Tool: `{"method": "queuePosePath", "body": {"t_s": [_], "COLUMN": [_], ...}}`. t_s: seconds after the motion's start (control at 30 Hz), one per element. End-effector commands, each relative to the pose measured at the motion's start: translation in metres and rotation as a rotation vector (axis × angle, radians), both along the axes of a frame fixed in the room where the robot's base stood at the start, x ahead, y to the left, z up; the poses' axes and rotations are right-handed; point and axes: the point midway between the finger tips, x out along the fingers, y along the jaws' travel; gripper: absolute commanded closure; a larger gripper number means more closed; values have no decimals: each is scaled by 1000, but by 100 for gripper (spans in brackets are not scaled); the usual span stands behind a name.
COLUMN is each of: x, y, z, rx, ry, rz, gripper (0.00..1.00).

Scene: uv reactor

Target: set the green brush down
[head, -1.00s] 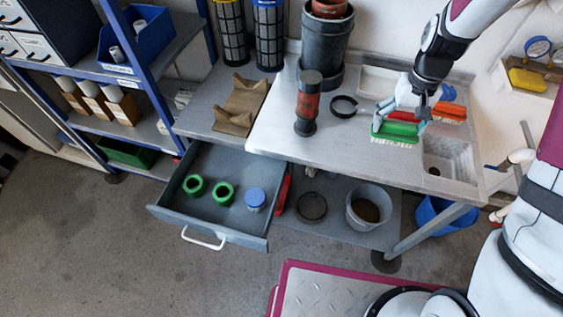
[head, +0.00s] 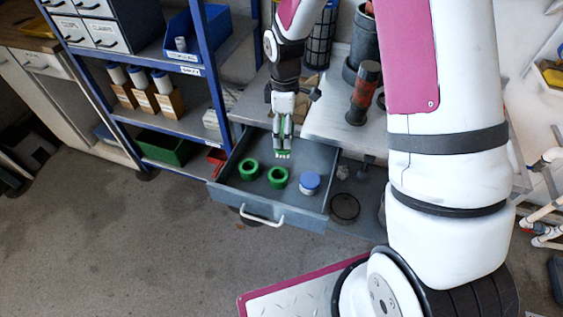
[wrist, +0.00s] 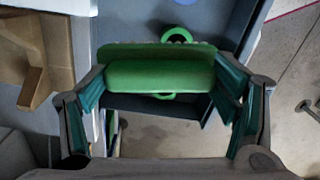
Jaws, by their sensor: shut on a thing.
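The green brush (wrist: 160,76) is between the two fingers of my gripper (wrist: 160,110), which is shut on it, in the wrist view. In the head view my gripper (head: 283,148) points down at the back of the open drawer (head: 262,208). Only a small green part of the brush (head: 283,154) shows below the fingers there. I cannot tell whether the brush touches the drawer.
Two green rings (head: 278,177) and a blue-lidded jar (head: 309,183) stand in the drawer. The blue shelf unit (head: 215,70) is at the left. The drawer's front left has bare floor.

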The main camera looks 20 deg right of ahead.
Motion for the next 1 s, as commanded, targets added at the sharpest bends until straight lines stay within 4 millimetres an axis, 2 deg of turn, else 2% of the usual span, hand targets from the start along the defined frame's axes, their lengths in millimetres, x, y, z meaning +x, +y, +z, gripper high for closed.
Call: {"method": "queuePosePath", "body": {"t_s": [0.03, 0.3, 0.5, 0.73, 1.0], "x": [6, 28, 40, 44, 44], "y": [0, 9, 13, 15, 15], "z": [-9, -36, -47, -58, -103], "rx": [4, 21, 23, 24, 23], "ry": [1, -4, -13, -16, -15], "rz": [117, 822, 1200, 1368, 1375], "gripper": [49, 49, 49, 49, 49]}}
